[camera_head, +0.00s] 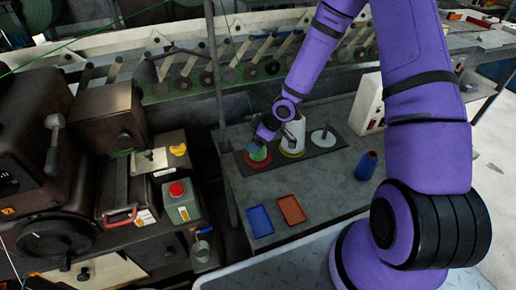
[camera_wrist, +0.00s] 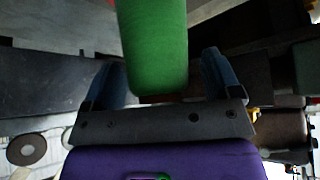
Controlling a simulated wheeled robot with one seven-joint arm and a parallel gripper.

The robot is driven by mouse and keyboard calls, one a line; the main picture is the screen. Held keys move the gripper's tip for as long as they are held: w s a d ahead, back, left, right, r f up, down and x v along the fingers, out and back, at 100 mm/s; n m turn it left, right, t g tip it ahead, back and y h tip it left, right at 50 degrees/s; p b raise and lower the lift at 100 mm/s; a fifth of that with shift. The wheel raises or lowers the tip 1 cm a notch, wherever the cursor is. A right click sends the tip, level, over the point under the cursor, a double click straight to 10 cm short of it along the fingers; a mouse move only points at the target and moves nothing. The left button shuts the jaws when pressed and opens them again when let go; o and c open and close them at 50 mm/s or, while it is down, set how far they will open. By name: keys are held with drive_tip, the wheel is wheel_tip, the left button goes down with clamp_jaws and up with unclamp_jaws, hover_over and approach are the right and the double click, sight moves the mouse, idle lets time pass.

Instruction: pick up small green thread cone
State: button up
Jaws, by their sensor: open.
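The small green thread cone (camera_head: 258,153) stands on a red disc (camera_head: 251,163) at the left end of a dark mat on the grey table. My gripper (camera_head: 266,136) is right at the cone, coming from above and behind, and partly hides it. In the wrist view the green cone (camera_wrist: 153,45) fills the upper middle, between my two blue-grey fingers. My gripper (camera_wrist: 162,72) is open, with one finger on each side of the cone.
A white thread cone (camera_head: 294,138) stands close to the right of the green one. A bare pale disc with a pin (camera_head: 323,137) is beyond it. A dark blue cone (camera_head: 366,166), a blue tray (camera_head: 260,221) and an orange-red tray (camera_head: 291,210) lie nearer. A white box (camera_head: 369,103) stands right.

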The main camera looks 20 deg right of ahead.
drive_tip(key=c, duration=1.1)
